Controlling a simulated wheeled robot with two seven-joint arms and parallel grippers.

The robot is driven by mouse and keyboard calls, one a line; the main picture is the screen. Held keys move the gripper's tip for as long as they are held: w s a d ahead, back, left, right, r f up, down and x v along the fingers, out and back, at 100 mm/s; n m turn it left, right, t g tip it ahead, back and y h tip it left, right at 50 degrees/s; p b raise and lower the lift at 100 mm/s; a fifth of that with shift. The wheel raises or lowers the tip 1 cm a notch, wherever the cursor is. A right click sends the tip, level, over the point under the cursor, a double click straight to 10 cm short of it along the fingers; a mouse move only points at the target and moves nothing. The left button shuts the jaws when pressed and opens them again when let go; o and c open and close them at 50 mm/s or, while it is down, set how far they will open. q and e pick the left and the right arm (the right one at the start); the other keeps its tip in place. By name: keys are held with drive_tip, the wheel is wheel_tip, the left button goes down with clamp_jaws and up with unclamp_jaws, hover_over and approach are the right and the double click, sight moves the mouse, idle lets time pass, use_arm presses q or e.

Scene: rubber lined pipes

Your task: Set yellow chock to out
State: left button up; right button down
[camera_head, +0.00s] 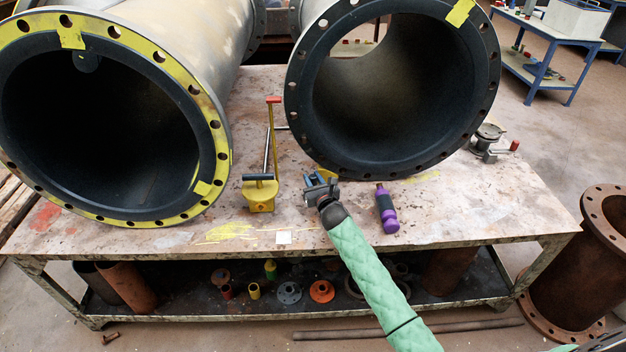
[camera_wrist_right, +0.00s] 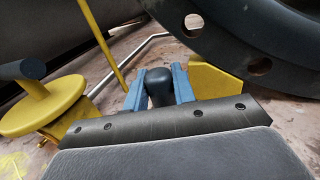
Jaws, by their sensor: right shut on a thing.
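A yellow chock (camera_head: 324,172) sits at the bottom of the right pipe's flange, mostly hidden behind my right gripper (camera_head: 320,182). In the right wrist view, part of the yellow chock (camera_wrist_right: 218,82) shows to the right of the fingers, close to the dark flange. My right gripper (camera_wrist_right: 158,82) is shut on a black knob (camera_wrist_right: 159,92), which appears to be the chock's handle, with one blue finger on each side. A second yellow block (camera_head: 259,195) with a black T-handle stands to the left, near the left pipe. My left gripper is not in view.
The right pipe (camera_head: 480,110) and the yellow-rimmed left pipe (camera_head: 215,150) rest on the worn table (camera_head: 330,235). A yellow lever with a red grip (camera_head: 274,135) stands between them. A purple bottle (camera_head: 387,210) is right of my gripper. The table's front strip is mostly clear.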

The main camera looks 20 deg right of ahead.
drive_tip(key=a, duration=0.3)
drive_tip(key=w+a+b, duration=0.1)
drive_tip(key=a, duration=0.2)
drive_tip(key=shift+w, duration=0.15)
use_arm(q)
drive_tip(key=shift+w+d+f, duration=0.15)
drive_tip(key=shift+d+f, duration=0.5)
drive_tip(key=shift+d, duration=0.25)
use_arm(e)
drive_tip(key=c, duration=1.1)
unclamp_jaws()
drive_tip(key=shift+w+a, duration=0.1)
drive_tip(key=shift+a, duration=0.15)
drive_tip(key=shift+c, duration=0.2)
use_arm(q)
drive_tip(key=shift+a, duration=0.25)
use_arm(e)
drive_tip(key=shift+d, duration=0.1)
